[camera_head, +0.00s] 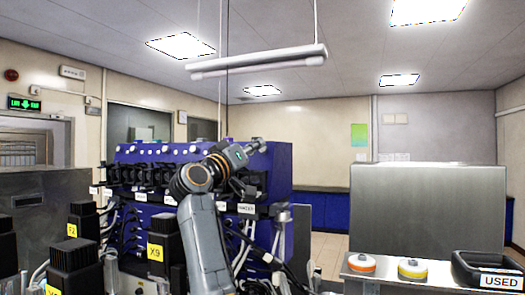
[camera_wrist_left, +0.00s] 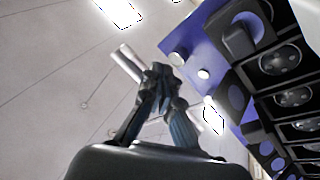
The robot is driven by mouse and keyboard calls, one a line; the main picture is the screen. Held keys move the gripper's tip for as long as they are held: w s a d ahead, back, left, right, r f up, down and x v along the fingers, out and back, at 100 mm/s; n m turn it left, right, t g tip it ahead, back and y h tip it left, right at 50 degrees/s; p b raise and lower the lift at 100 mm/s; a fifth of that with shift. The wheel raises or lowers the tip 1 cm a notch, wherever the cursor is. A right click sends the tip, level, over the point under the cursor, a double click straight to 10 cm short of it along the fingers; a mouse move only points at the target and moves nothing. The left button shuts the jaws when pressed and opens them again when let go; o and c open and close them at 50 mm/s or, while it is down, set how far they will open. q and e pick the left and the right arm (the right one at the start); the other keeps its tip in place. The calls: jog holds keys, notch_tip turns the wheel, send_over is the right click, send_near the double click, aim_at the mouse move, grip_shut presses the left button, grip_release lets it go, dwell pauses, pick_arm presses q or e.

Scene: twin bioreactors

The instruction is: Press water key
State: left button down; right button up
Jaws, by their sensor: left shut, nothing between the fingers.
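The blue bioreactor unit (camera_head: 275,170) stands in the middle of the head view, with a row of black fittings and white labels along its front. One label (camera_head: 247,208) near its right end is too small to read surely; I cannot tell which key is the water key. My left gripper (camera_head: 257,146) is raised near the upper right of the unit. In the left wrist view my left gripper (camera_wrist_left: 158,75) is shut and empty, its tips together. The blue panel (camera_wrist_left: 185,38) with white knobs (camera_wrist_left: 203,73) lies right of the tips, seemingly apart from them. My right gripper is not in view.
Black motor blocks (camera_head: 165,240) with yellow tags and cables stand at the front left. A metal bench at the right holds an orange-and-white disc (camera_head: 362,262), a yellow-and-white disc (camera_head: 412,268) and a black tray (camera_head: 480,264) labelled USED. A lamp hangs overhead.

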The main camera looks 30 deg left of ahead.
pick_arm(q)
jog(key=shift+s+b, duration=0.35)
jog(key=shift+s, duration=0.15)
jog(key=shift+s+d+r+b, duration=0.1)
jog(key=shift+s+r+b, duration=0.2)
jog(key=shift+s, duration=0.5)
jog(key=shift+s+r+b, duration=0.2)
jog(key=shift+s+b, duration=0.05)
jog(key=shift+s, duration=0.55)
jog(key=shift+s+d+r+b, duration=0.1)
jog(key=shift+s+r+b, duration=0.2)
jog(key=shift+s, duration=0.5)
jog(key=shift+w+f, duration=0.1)
jog(key=shift+f, duration=0.05)
